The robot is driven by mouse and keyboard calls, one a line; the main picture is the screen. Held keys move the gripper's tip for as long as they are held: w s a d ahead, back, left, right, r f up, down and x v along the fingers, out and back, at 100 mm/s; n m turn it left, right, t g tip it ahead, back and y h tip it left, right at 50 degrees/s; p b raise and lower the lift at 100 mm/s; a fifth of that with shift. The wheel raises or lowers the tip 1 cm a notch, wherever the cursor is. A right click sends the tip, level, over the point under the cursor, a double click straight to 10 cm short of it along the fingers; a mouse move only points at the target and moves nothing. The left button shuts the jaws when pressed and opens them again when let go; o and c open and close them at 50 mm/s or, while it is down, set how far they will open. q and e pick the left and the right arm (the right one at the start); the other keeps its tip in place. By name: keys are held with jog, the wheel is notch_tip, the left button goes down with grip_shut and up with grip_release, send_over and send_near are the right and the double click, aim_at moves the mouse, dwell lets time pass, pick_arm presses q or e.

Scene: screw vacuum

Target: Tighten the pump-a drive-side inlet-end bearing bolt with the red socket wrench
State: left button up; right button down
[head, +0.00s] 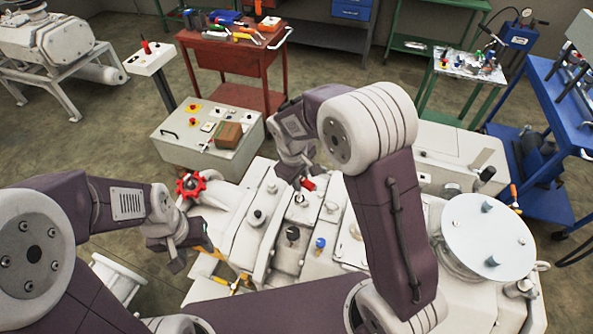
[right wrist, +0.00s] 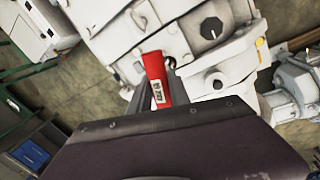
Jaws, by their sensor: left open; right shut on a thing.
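The pump (head: 270,215) is a white cast machine with several plugs and bolts on top. My right gripper (head: 301,184) is over its far side, shut on the red socket wrench (head: 308,184), of which only a small red part shows in the head view. In the right wrist view the wrench's red handle (right wrist: 155,72) with a white label stands between the fingers, close to the white housing (right wrist: 105,45). I cannot tell whether its socket sits on a bolt; that end is hidden. My left gripper (head: 180,258) is open and empty, left of the pump.
A red handwheel (head: 190,185) stands on the pump's left side. A grey control box (head: 205,135) is behind it. A red tool cart (head: 230,55), a green bench (head: 465,70) and a blue cart (head: 545,110) stand farther back. A round white flange cover (head: 485,235) is at right.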

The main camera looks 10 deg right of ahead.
pick_arm(q)
notch_tip(320, 180, up, 9)
jog(key=p, duration=0.7)
pick_arm(e)
jog(key=s+d+r, duration=0.2)
jog(key=s+d, duration=0.1)
jog(key=s, duration=0.2)
jog(key=shift+s+r+m, duration=0.25)
jog(key=shift+m, duration=0.15)
pick_arm(q)
jog(key=shift+r, duration=0.15)
notch_tip(320, 180, down, 5)
jog(key=b, duration=0.5)
pick_arm(e)
notch_tip(320, 180, down, 6)
jog(key=shift+r, duration=0.2)
pick_arm(q)
jog(key=shift+f+b, duration=0.7)
jog(key=shift+f, duration=0.1)
pick_arm(e)
jog(key=shift+f, duration=0.65)
